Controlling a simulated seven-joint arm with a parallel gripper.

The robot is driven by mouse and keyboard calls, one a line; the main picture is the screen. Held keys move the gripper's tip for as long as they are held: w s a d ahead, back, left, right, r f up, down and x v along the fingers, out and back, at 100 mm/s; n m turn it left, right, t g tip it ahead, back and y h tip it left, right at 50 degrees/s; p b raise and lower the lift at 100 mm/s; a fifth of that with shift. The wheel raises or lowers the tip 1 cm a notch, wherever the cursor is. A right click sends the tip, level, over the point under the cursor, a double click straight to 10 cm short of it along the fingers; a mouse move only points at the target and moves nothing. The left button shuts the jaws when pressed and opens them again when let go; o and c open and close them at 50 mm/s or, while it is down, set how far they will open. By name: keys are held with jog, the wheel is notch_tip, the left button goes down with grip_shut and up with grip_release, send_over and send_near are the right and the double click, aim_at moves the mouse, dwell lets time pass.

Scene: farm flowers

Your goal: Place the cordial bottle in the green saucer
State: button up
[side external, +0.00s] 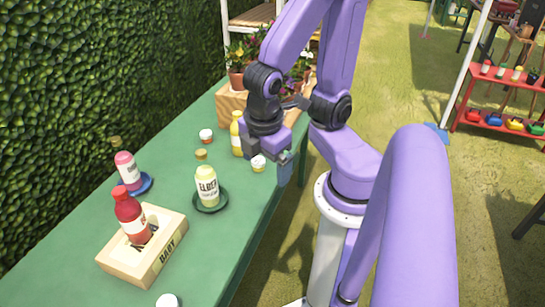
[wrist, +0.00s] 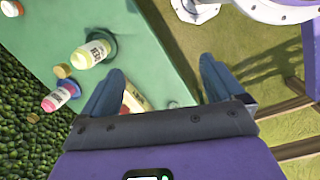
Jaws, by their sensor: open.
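The cordial bottle (side external: 207,187), pale yellow with an "ELDER" label and a gold cap, stands upright in the dark green saucer (side external: 222,203) on the table. In the wrist view the bottle (wrist: 93,52) is at upper left, with part of the saucer (wrist: 112,44) showing behind it. My gripper (side external: 286,168) is open and empty, apart from the bottle, to its right by the table's edge. In the wrist view its two fingers (wrist: 162,72) are spread wide with nothing held between them.
A pink bottle (side external: 127,169) stands on a blue saucer (side external: 147,184). A red bottle (side external: 131,217) stands on a wooden box (side external: 158,262). A yellow bottle (side external: 237,134) and small jars (side external: 206,135) (side external: 258,163) are farther back. The table (side external: 215,250) is clear at the front right.

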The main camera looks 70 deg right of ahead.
jog(key=shift+s+a+r+m+y, duration=0.2)
jog(key=shift+s+a+r+y, duration=0.1)
jog(key=shift+s+r+y, duration=0.25)
jog(key=shift+s+a+r+m+y, duration=0.25)
jog(key=shift+s+r+y, duration=0.2)
jog(key=shift+r+y, duration=0.2)
